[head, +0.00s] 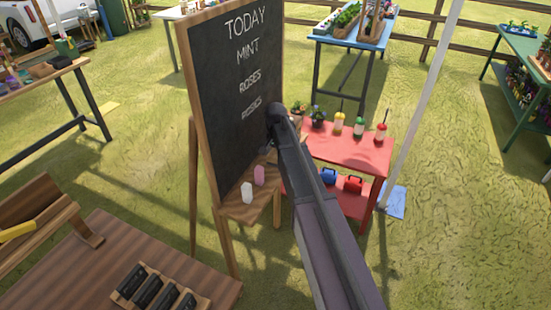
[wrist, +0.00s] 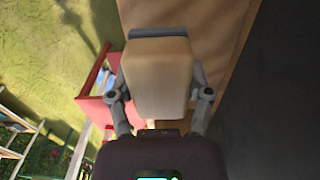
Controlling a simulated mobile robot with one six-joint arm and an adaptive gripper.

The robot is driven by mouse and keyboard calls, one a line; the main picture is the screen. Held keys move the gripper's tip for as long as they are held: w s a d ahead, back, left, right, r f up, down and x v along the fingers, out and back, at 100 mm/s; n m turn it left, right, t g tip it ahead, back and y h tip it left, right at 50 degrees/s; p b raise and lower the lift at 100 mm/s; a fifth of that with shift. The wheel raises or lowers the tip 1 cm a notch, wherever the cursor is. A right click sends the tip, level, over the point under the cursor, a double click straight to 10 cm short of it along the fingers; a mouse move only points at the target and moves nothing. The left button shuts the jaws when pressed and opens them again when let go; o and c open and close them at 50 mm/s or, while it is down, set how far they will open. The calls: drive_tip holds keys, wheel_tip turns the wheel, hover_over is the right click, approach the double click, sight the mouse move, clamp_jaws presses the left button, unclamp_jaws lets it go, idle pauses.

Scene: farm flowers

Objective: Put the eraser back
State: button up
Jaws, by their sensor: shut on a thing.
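The eraser (wrist: 157,75), a pale wooden block with a grey strip along its far edge, is between the two fingers of my gripper (wrist: 160,92) in the wrist view. The fingers press on its left and right sides. The chalkboard (head: 235,90) stands on a wooden easel with a ledge (head: 240,211) at its foot. In the wrist view, wood (wrist: 222,30) lies behind the eraser and the dark board fills the right side. I cannot tell whether the eraser touches the wood. In the head view my arm hides the fingers and eraser at the ledge's far end.
A white chalk (head: 247,193) and a pink chalk (head: 259,175) stand on the ledge's near part. A red table (head: 345,150) with bottles and plants is close behind my arm. A brown table (head: 110,265) is at the front left. A pale pole (head: 425,100) rises at the right.

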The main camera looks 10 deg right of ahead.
drive_tip(key=shift+w+d+f, duration=0.1)
drive_tip(key=shift+w, duration=1.15)
drive_tip(key=shift+w, duration=0.45)
drive_tip(key=shift+w+f+b, duration=0.25)
drive_tip(key=shift+w+b, duration=0.05)
drive_tip(key=shift+s+f+b, duration=0.15)
drive_tip(key=shift+f+b, duration=1.45)
drive_tip(key=shift+f, duration=0.15)
drive_tip(key=o, duration=1)
drive_tip(key=shift+r, duration=0.2)
